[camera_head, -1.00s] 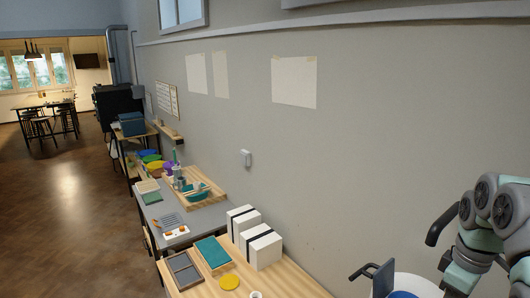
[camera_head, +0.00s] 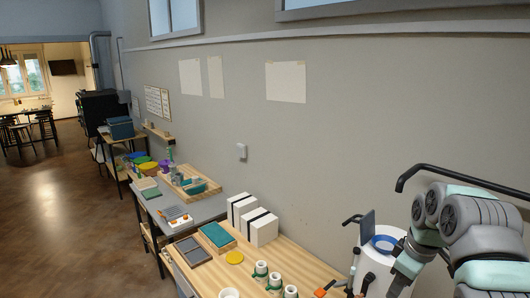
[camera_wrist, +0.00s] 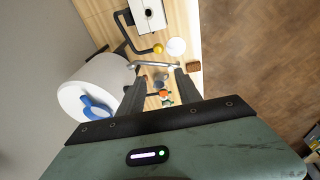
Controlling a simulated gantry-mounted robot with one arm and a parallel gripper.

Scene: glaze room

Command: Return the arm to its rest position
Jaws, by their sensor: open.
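My gripper (camera_wrist: 160,88) shows in the wrist view, its two dark fingers apart with a clear gap between them. The gap appears empty; small cups and an orange item show beyond it, above the wooden table (camera_wrist: 97,18). My jointed grey and pale green arm is at the right of the head view, bent downward, beside the white drum (camera_head: 374,262). The fingers cannot be made out clearly in the head view. In the wrist view the drum (camera_wrist: 82,82), with a blue piece on it, stands close left of the fingers.
White-and-black boxes (camera_head: 262,230), a teal tray (camera_head: 216,236), a grey tray (camera_head: 190,251), a yellow disc (camera_head: 234,258) and several white-and-green cups (camera_head: 261,268) stand on the wooden table. A wall runs behind it. Open floor (camera_head: 75,215) lies left.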

